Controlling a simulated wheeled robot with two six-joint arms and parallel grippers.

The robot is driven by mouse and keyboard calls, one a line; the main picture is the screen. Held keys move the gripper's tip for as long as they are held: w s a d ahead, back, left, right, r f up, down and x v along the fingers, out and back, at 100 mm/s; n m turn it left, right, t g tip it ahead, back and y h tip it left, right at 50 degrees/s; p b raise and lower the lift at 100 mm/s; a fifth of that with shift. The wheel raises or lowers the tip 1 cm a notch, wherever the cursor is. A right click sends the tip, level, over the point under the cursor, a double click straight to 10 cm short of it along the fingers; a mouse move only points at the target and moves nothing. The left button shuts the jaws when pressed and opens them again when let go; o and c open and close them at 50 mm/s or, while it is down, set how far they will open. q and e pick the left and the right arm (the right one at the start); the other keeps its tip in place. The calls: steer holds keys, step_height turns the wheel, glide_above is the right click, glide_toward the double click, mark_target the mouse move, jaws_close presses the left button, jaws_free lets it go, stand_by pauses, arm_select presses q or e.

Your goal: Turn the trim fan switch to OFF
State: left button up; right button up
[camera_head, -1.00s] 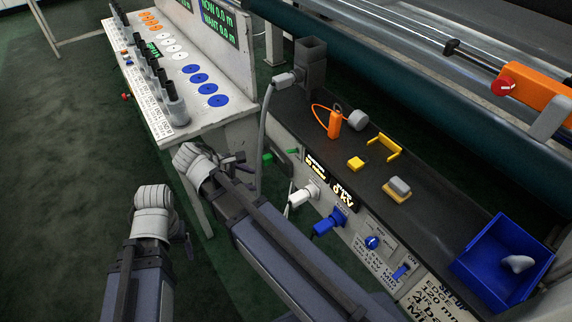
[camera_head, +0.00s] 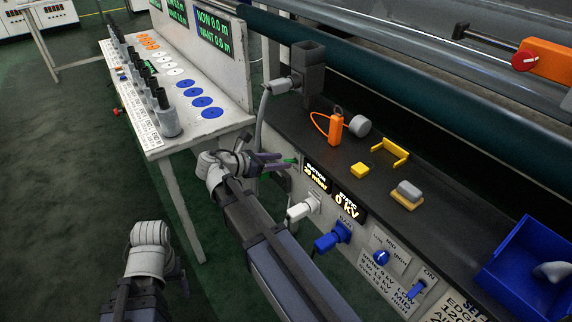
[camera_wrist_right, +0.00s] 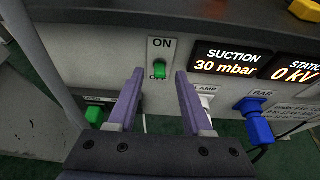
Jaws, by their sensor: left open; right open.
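A small green switch (camera_wrist_right: 160,69) stands on a pale plate marked ON above and OFF below, left of the SUCTION display, in the right wrist view. Its lever is seen nearly head-on, so I cannot tell which way it points. In the head view a bit of its green (camera_head: 290,161) shows by my right fingertips. My right gripper (camera_wrist_right: 153,85) is open and empty, its purple fingers on either side of the switch in this view; I cannot tell the remaining gap. My left gripper (camera_head: 184,284) is low at the left, its fingers mostly hidden, away from the panel.
A SUCTION display (camera_wrist_right: 227,62) reads 30 mbar. White (camera_head: 304,208) and blue (camera_head: 333,238) plugs stick out of the panel. A blue bin (camera_head: 525,272) stands right on the dark ledge (camera_head: 340,165).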

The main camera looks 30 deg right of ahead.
mark_target(286, 160)
steer(key=shift+b+x, duration=0.4)
steer(key=shift+x, duration=1.15)
jaws_close()
